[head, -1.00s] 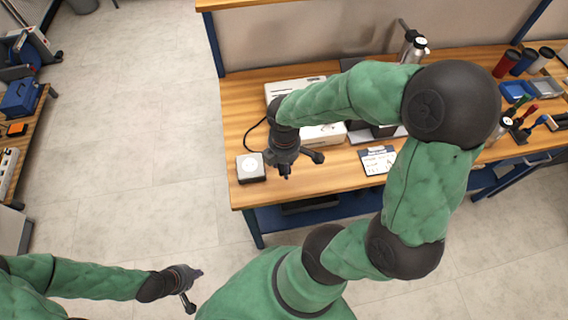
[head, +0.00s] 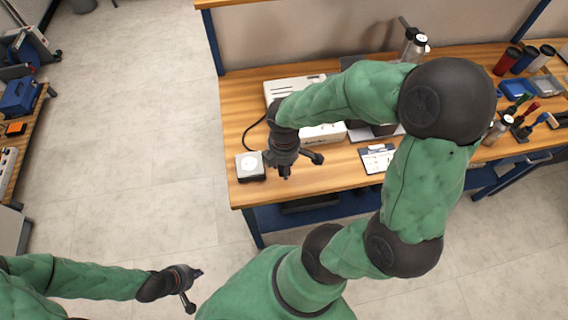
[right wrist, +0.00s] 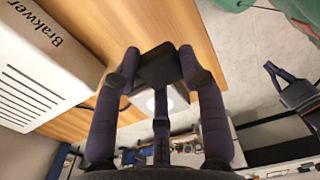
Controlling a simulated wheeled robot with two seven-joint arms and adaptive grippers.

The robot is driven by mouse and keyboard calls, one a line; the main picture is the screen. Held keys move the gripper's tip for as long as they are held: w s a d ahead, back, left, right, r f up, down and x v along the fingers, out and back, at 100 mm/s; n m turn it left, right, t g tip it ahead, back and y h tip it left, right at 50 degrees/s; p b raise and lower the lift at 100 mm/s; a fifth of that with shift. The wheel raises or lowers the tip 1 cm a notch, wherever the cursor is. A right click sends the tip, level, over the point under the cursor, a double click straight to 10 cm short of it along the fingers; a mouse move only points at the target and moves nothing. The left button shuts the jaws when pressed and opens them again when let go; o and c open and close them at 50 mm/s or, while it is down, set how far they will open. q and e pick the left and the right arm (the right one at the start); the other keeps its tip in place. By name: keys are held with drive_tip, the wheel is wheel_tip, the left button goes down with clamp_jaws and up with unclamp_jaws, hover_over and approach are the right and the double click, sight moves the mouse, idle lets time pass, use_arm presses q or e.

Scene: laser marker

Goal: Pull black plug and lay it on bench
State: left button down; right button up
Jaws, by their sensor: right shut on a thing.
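A black block, which looks like the black plug (right wrist: 158,66), sits between the fingers of my right gripper (right wrist: 160,75) in the right wrist view. The fingers are closed on it. In the head view my right gripper (head: 288,162) is over the left front part of the bench (head: 240,95), and the plug cannot be made out there. I cannot tell whether the plug touches anything below. My left gripper (head: 193,287) is open and empty over the floor at lower left, away from the bench.
A white machine (right wrist: 45,60) lettered "Brakwer" stands beside the right gripper. A small box with a white top (head: 250,166) is at the bench's left front corner. A black cable (head: 251,130) curves near it. A lettered card (head: 377,158) lies to the right.

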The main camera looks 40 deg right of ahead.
sight(284, 181)
drive_tip(key=shift+f+b, duration=2.4)
drive_tip(key=shift+f, duration=1)
drive_tip(key=o, duration=1.2)
drive_tip(key=shift+c, duration=0.2)
wheel_tip(284, 181, up, 12)
drive_tip(key=shift+r, duration=0.1)
